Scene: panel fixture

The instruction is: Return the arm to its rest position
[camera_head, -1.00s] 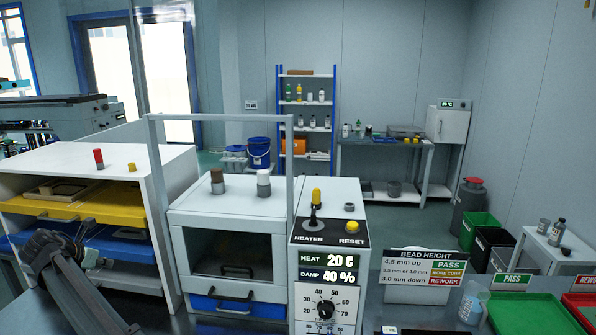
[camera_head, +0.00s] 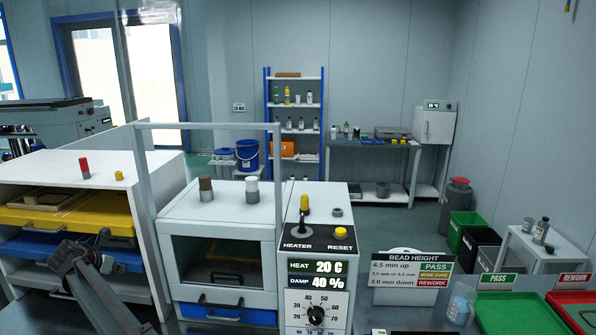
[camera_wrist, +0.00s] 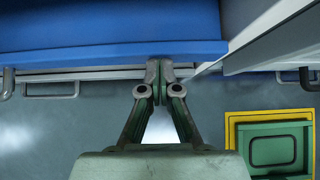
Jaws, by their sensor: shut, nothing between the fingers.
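My gripper (camera_wrist: 159,72) is shut and empty in the wrist view, its fingertips together. In that view it points down past the blue drawer (camera_wrist: 110,25) toward the grey floor; I cannot tell whether it touches anything. In the head view my arm is at the lower left, in front of the white shelf unit (camera_head: 80,178) with its yellow tray (camera_head: 40,215) and blue drawer. The fingertips are hard to make out there.
The white chamber (camera_head: 218,222) stands right of the shelf unit, beside the heater panel (camera_head: 318,268). The green tray (camera_head: 515,310) and red tray (camera_head: 580,308) are at the lower right. A yellow-outlined green thing (camera_wrist: 272,148) is low in the wrist view.

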